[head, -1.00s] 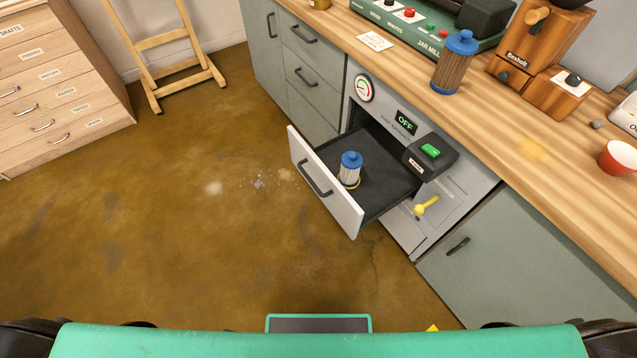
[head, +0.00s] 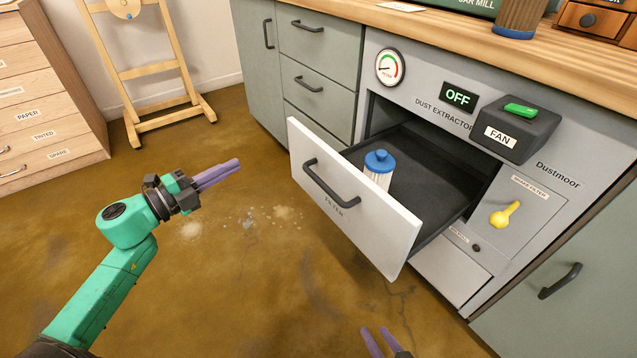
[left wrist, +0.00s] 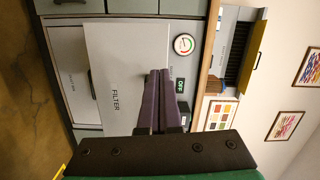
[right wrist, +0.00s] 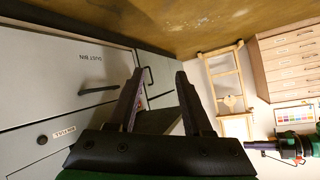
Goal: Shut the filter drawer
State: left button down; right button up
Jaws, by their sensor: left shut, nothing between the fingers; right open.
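The filter drawer (head: 352,205) is pulled well out of the dust extractor (head: 520,205). Its white front has a dark handle (head: 330,188) and the word FILTER; the front also shows in the left wrist view (left wrist: 122,65). A white filter with a blue cap (head: 378,170) stands upright in the drawer. My left gripper (head: 238,164) is shut and empty, left of the drawer front and apart from it. My right gripper (head: 376,342) is open and empty, low in front of the drawer; its fingers also show in the right wrist view (right wrist: 158,80).
The fan box (head: 515,128) juts out above the drawer's right side. A yellow knob (head: 504,214) sticks out of the extractor's panel. A wooden easel (head: 150,70) stands at the back left. The floor left of the drawer is clear apart from dusty patches.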

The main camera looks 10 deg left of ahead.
aim_at(310, 141)
pick_arm(q)
jog(key=w+d+m, duration=0.1)
jog(key=w+d, duration=0.2)
jog(key=d, duration=0.1)
jog(key=w+d+m+g+h+b, duration=0.1)
jog(key=w+d, duration=0.2)
jog(key=d, duration=0.1)
jog(key=w+d+r+m+h+b, duration=0.1)
jog(key=w+d, duration=0.3)
jog(key=d, duration=0.1)
pick_arm(e)
jog(key=shift+w+a+f+m+t, duration=0.35)
jog(key=shift+a+f+t, duration=0.15)
jog(key=shift+f+t, duration=0.2)
pick_arm(q)
jog(key=shift+r, duration=0.1)
